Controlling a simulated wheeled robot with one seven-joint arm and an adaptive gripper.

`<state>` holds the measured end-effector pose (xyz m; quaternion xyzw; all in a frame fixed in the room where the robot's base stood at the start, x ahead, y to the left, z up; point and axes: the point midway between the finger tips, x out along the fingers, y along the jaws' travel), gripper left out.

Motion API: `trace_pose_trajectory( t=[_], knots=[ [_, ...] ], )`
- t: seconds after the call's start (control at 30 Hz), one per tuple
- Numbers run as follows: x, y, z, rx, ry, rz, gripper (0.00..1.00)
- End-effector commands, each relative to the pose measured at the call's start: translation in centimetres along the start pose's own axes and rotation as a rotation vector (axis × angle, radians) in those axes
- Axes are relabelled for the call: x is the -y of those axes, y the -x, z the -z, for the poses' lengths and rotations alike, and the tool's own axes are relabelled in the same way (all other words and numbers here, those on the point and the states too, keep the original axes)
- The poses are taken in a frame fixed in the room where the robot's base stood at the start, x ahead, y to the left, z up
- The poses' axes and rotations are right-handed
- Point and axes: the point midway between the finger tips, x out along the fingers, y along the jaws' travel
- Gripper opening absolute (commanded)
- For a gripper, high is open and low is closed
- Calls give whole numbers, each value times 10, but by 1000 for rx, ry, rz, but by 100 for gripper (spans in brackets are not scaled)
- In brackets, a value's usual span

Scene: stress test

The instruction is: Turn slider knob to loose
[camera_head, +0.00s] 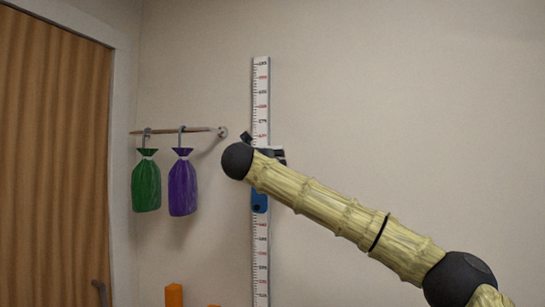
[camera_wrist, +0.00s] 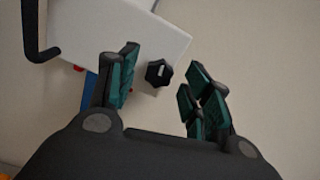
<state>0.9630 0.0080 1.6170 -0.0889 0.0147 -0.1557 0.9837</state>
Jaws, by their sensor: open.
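A vertical white measuring scale (camera_head: 262,100) with red and black marks is fixed to the wall. In the wrist view, a white slider body (camera_wrist: 125,30) carries a small black knob (camera_wrist: 158,73) with a light mark. My gripper (camera_wrist: 163,62) is open, its teal-padded fingers on either side of the knob in the picture. Contact with the knob cannot be told. The left finger overlaps the slider body in the picture. In the head view my arm's end covers most of the slider, and the knob is hidden. A blue part (camera_head: 259,200) shows on the scale below my arm.
A black bent rod (camera_wrist: 36,35) sticks out left of the slider body. A wall rail (camera_head: 175,131) holds a green bag (camera_head: 146,185) and a purple bag (camera_head: 183,185), left of the scale. A wooden door (camera_head: 50,150) is at far left. The right wall is bare.

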Motion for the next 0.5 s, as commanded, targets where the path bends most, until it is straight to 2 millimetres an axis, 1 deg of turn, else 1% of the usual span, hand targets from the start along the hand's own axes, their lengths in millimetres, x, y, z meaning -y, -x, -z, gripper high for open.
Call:
trace_pose_trajectory(
  t=[0.03, 0.17, 0.47, 0.5],
  knots=[
    [0, -4, -1, -1, 0, 0, 50],
    [0, -10, -1, 0, 0, 0, 50],
    [0, -11, 0, 1, 0, 1, 50],
    [1, -11, 0, 1, 0, 1, 42]
  ],
)
